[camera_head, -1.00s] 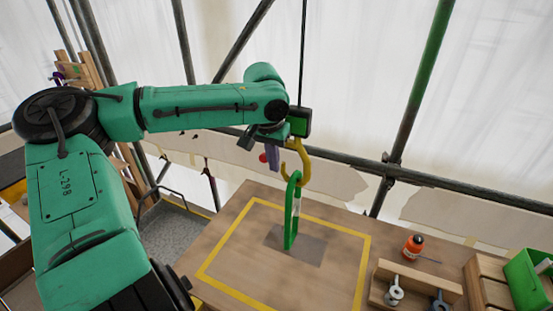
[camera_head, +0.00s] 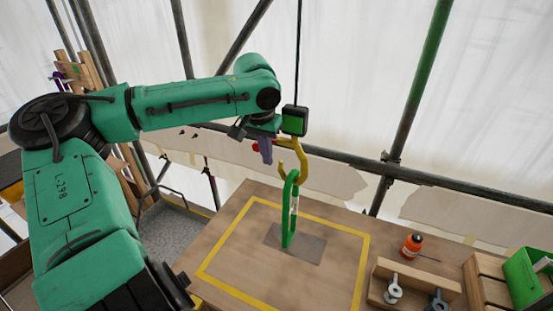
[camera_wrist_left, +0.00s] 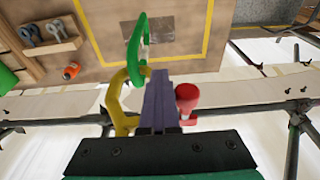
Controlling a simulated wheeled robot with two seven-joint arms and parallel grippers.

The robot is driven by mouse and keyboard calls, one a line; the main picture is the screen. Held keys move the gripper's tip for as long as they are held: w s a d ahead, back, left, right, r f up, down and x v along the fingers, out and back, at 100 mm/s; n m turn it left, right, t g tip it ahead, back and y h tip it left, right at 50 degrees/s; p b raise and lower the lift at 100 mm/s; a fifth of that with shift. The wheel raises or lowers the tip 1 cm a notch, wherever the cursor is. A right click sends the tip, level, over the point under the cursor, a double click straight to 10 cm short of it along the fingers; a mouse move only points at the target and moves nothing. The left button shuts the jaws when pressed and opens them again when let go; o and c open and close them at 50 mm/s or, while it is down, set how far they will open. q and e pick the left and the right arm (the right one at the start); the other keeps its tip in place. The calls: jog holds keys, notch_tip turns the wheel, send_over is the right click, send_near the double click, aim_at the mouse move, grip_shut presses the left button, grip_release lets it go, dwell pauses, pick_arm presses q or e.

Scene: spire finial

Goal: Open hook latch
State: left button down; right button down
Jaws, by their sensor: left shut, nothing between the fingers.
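A yellow hook (camera_head: 305,160) hangs below a dark block with a green face (camera_head: 294,121) on a thin cable. A green ring-like sling (camera_head: 287,225) hangs from the hook down to a grey plate on the table. In the wrist view the hook (camera_wrist_left: 114,105) and green sling (camera_wrist_left: 132,52) are left of my fingers. My left gripper (camera_head: 266,152) has purple fingers, shut and empty, just left of the hook; they also show in the wrist view (camera_wrist_left: 158,100). A red knob (camera_wrist_left: 187,100) sits close to the fingers' right side. I cannot tell whether they touch. The latch is not clearly visible.
The wooden table (camera_head: 215,262) has a yellow taped square around the grey plate (camera_head: 307,246). Scaffold pipes (camera_head: 350,160) run behind.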

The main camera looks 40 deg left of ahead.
pick_arm(q)
jog(key=shift+a+r, duration=0.25)
jog(key=shift+a, duration=0.05)
jog(key=shift+s+a+r, duration=0.2)
jog(key=shift+a, duration=0.3)
jog(key=shift+s+a+r, duration=0.15)
jog(key=shift+a+r, duration=0.05)
jog(key=shift+a, duration=0.3)
jog(key=shift+d+r, duration=0.35)
jog(key=shift+d, duration=0.25)
jog(key=shift+w+r, duration=0.1)
notch_tip(320, 180, up, 6)
jog(key=d, duration=0.2)
jog(key=shift+w+r, duration=0.25)
jog(key=shift+w, duration=0.1)
dwell(1.2)
